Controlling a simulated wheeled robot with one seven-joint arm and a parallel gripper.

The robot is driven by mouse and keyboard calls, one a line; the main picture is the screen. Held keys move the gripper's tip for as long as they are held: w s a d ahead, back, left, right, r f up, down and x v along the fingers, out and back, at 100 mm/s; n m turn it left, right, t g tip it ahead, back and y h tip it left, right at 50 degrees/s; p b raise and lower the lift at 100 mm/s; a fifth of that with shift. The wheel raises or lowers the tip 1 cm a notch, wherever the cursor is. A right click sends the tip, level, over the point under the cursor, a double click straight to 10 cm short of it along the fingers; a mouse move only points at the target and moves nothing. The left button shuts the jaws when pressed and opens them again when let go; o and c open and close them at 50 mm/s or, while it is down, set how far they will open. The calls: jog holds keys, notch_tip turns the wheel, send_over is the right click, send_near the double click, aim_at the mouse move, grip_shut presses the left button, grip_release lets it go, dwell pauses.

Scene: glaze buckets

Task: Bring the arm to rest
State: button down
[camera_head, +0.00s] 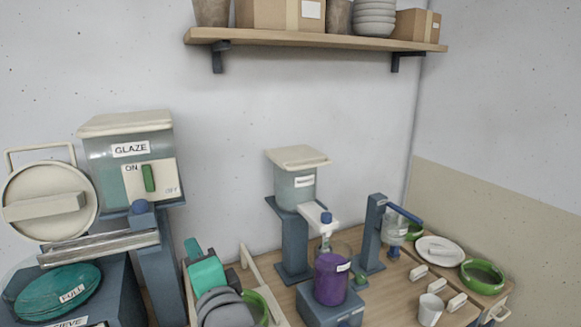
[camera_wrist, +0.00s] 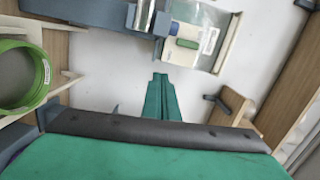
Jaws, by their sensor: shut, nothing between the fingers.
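My gripper (camera_head: 193,248) is teal and stands low in the head view, in front of the wall between the glaze tank and the middle stand. In the wrist view its two teal fingers (camera_wrist: 160,97) lie together, shut with nothing between them. They are apart from everything around them. Grey parts of my arm show below the gripper in the head view. My arm's lower part is out of the picture.
The glaze tank (camera_head: 112,170) with its ON/OFF switch stands left of my gripper. A green ring-shaped thing (camera_head: 262,308) is close on the right, partly hidden. A stand with a small tank (camera_head: 295,190) and a purple container (camera_head: 331,280) are farther right. A shelf (camera_head: 320,40) hangs above.

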jog(key=s+d+f+n+h, duration=0.15)
jog(key=d+f, duration=0.25)
jog(key=f, duration=0.6)
jog(key=s+d+f+n+t+h, duration=0.1)
jog(key=s+d+f+h, duration=0.3)
jog(key=f, duration=0.6)
jog(key=s+d+f+n+h, duration=0.15)
jog(key=d+f, duration=0.35)
jog(key=f, duration=0.5)
jog(key=s+d+f+n+h, duration=0.1)
jog(key=s+d+f+n, duration=0.15)
jog(key=s+f, duration=0.4)
jog(key=s+d+f+n, duration=0.1)
jog(key=s+d+f, duration=0.2)
jog(key=s, duration=0.6)
jog(key=s+n+h, duration=0.1)
jog(key=s+n, duration=0.2)
jog(key=s, duration=1.2)
jog(key=shift+s+f+g, duration=0.15)
jog(key=shift+s+g, duration=0.05)
jog(key=shift+g, duration=0.1)
